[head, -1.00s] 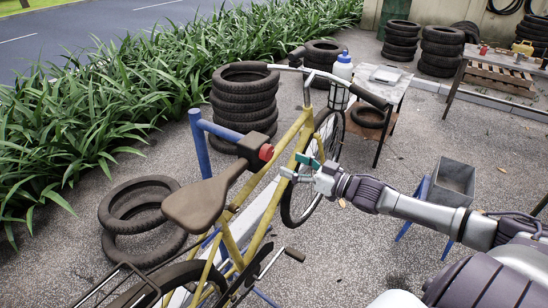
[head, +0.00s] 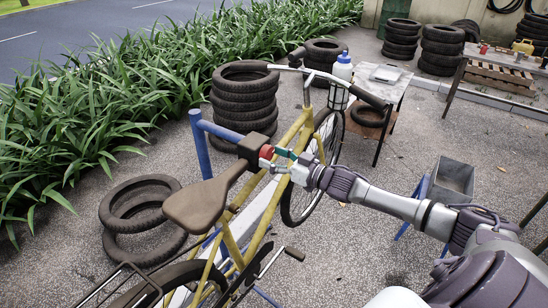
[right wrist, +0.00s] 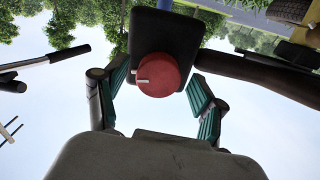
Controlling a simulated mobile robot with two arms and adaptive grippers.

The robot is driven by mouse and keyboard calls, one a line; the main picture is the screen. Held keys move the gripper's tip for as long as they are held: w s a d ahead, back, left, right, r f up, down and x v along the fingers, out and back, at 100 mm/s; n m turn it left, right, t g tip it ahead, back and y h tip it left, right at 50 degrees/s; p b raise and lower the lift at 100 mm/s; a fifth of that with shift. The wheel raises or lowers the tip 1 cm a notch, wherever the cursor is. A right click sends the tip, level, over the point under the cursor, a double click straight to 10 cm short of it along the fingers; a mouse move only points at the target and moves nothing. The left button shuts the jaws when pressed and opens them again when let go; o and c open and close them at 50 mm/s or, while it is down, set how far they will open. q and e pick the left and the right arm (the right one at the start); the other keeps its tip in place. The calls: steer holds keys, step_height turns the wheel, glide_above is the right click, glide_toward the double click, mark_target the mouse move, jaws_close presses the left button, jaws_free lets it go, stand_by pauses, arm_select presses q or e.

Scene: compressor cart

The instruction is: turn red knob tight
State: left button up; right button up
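The red knob (head: 266,152) sits on the right face of a dark clamp block (head: 251,145) behind the bicycle saddle's nose. In the right wrist view the round red knob (right wrist: 160,76) has a small pale mark left of its centre, and the dark block (right wrist: 165,32) is behind it. My right gripper (head: 274,159) is open at the knob. Its two teal-padded fingers stand on either side of the knob in the right wrist view (right wrist: 160,84), with gaps visible on both sides. My left gripper is not in view.
A yellow bicycle (head: 232,240) is held by a blue stand (head: 200,145). Its brown saddle (head: 199,203) is close to my right gripper. Stacked tyres (head: 244,100), a small table (head: 386,76) and a grey bin (head: 452,180) stand around. The ground between them is largely clear.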

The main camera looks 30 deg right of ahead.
steer(key=c, duration=1)
steer(key=shift+o, duration=0.2)
steer(key=shift+n, duration=0.4)
steer(key=n, duration=0.3)
steer(key=shift+d+n+b, duration=0.1)
steer(key=shift+n+b, duration=0.3)
steer(key=n+b, duration=0.1)
steer(key=n, duration=0.2)
steer(key=shift+n, duration=0.3)
steer(key=n+b, duration=0.1)
steer(key=n, duration=0.2)
steer(key=shift+w+d+n, duration=0.1)
steer(key=shift+n, duration=0.2)
steer(key=shift+r+n+b, duration=0.15)
steer(key=shift+n+b, duration=0.6)
steer(key=shift+n, duration=1.35)
steer(key=o, duration=1.2)
steer(key=shift+c, duration=0.2)
